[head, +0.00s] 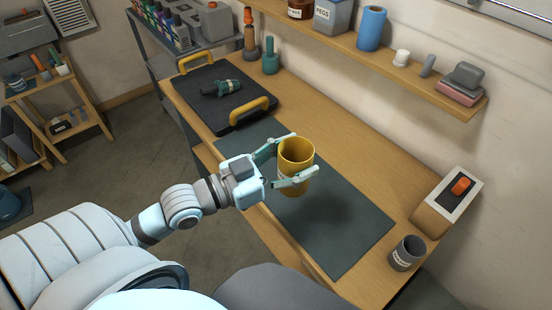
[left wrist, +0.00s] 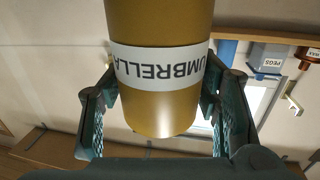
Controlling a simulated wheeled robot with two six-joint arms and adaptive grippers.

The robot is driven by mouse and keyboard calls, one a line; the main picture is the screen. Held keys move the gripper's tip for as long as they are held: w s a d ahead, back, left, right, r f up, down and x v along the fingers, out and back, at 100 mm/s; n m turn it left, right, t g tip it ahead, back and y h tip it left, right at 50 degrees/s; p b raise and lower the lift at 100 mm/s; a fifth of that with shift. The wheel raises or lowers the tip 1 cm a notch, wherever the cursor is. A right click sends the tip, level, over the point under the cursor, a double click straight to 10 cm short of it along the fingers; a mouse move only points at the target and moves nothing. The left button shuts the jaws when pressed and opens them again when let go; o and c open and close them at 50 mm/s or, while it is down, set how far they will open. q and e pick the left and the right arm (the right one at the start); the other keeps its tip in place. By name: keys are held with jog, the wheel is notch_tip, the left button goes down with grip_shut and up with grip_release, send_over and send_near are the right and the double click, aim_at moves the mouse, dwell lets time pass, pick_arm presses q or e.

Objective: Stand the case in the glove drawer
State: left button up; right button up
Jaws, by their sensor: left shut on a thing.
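My left gripper (head: 283,163) is shut on a yellow cylindrical case (head: 297,155), with one finger on each side of it. The case is roughly upright, with its open top facing up, above the grey mat (head: 345,225); a soft shadow lies on the mat beside it. In the left wrist view the case (left wrist: 160,100) fills the middle between the fingers, and its white band reads "UMBRELLA", upside down in that picture. I cannot make out a drawer marked for gloves in either view. My right gripper is not in view.
A black tray (head: 195,97) with yellow handles holds a dark green tool (head: 222,88) on the wooden bench. A small grey cup (head: 407,253) and a box with an orange switch (head: 460,187) stand at the right end. A wooden shelf (head: 385,68) runs along the wall.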

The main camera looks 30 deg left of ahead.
pick_arm(q)
jog(key=w+a+r+n+t+y+b, duration=0.1)
jog(key=w+a+r+b, duration=0.1)
jog(key=w+a, duration=0.3)
jog(key=w+a+r+n+y+b, duration=0.1)
jog(key=w+a+r+b, duration=0.15)
jog(key=w, duration=0.55)
jog(key=shift+y, duration=0.4)
jog(key=f+b, duration=0.3)
jog(key=f, duration=0.3)
jog(key=f+b, duration=0.2)
jog(key=f, duration=0.5)
jog(key=f+b, duration=0.3)
jog(key=f, duration=0.4)
jog(key=shift+s+a+b, duration=0.15)
jog(key=shift+a+b, duration=0.15)
jog(key=shift+b, duration=0.05)
jog(key=shift+r, duration=0.2)
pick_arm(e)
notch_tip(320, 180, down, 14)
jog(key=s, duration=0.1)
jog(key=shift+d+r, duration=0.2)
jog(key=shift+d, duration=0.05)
pick_arm(q)
jog(key=shift+f, duration=0.1)
jog(key=o, duration=1.4)
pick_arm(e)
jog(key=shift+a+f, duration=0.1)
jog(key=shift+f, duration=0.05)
